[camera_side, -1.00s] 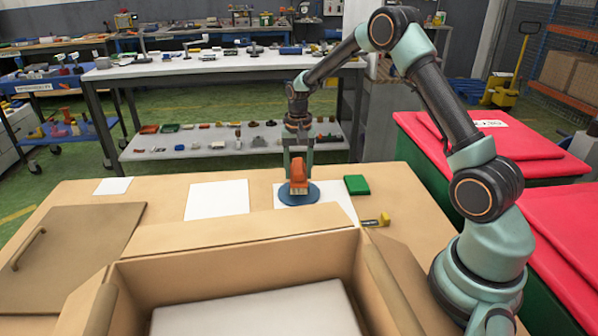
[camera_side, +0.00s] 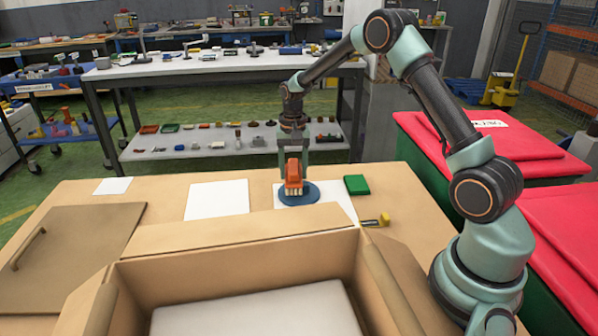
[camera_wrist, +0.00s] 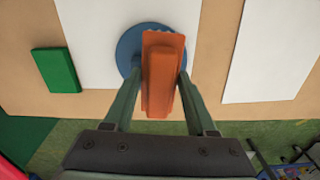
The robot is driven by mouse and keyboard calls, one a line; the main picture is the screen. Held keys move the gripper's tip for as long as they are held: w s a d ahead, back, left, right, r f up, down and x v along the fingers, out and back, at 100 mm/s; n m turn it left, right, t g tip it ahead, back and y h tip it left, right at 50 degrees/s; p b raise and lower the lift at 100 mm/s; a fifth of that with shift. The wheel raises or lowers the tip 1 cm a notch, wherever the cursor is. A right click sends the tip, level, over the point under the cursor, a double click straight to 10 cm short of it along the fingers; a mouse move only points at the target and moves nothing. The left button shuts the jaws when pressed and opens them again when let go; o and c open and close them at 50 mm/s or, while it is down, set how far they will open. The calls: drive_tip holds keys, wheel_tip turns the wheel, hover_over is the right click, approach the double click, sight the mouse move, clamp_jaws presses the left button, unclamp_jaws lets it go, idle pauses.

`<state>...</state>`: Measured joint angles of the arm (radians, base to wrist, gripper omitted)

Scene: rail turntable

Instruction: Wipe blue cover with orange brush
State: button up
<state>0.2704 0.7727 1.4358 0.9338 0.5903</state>
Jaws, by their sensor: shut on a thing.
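The blue cover (camera_side: 312,195) is a flat round disc lying on a white sheet on the table. It also shows in the wrist view (camera_wrist: 126,48), partly hidden behind the brush. The orange brush (camera_side: 293,174) has an orange body with pale bristles pointing down. In the wrist view the brush (camera_wrist: 160,75) is between the fingers. My gripper (camera_side: 294,165) is shut on the brush and holds it upright over the left part of the cover. The bristles look to be on or just above the cover; I cannot tell whether they touch.
An open cardboard box (camera_side: 240,238) fills the front. White sheets (camera_side: 217,199) lie to the left on clear table.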

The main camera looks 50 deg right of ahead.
drive_tip(key=shift+w+a, duration=0.4)
drive_tip(key=shift+r, duration=0.1)
drive_tip(key=shift+r, duration=4)
drive_tip(key=s+a+r+n, duration=0.4)
drive_tip(key=s+a+n, duration=0.5)
drive_tip(key=s+a, duration=0.3)
drive_tip(key=s, duration=0.3)
drive_tip(key=shift+a+r+n, duration=0.2)
drive_tip(key=shift+n, duration=0.2)
